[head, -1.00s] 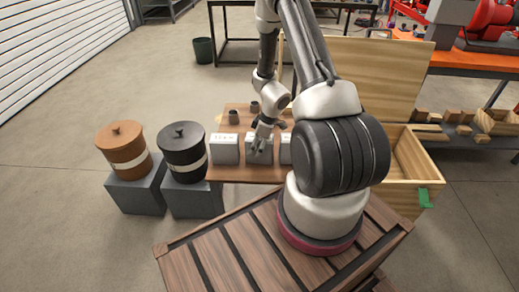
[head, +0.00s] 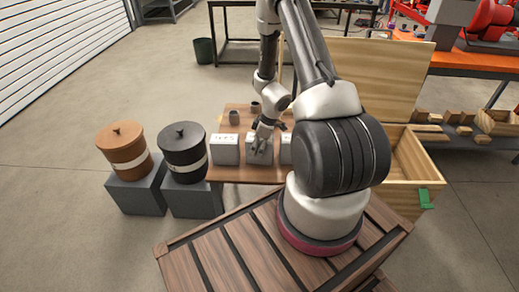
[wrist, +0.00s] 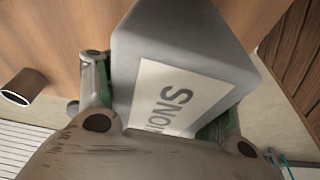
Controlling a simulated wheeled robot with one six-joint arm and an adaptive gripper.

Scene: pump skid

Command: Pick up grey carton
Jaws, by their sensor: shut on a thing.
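The grey carton (head: 259,158) is the middle one of three similar grey cartons in a row on the low brown table. My gripper (head: 262,138) is at it from above. In the wrist view the carton (wrist: 180,40) fills the space between my fingers (wrist: 160,112), one on each side, and its pale label shows the letters "IONS". My gripper is shut on it. I cannot tell whether its base is clear of the table.
Another grey carton (head: 225,149) stands close on the left; a third (head: 286,148) is partly behind my arm on the right. Small dark cups (head: 234,117) stand behind. Brown (head: 123,150) and black (head: 182,150) lidded bins sit on grey blocks at left. An open wooden crate (head: 425,170) is at right.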

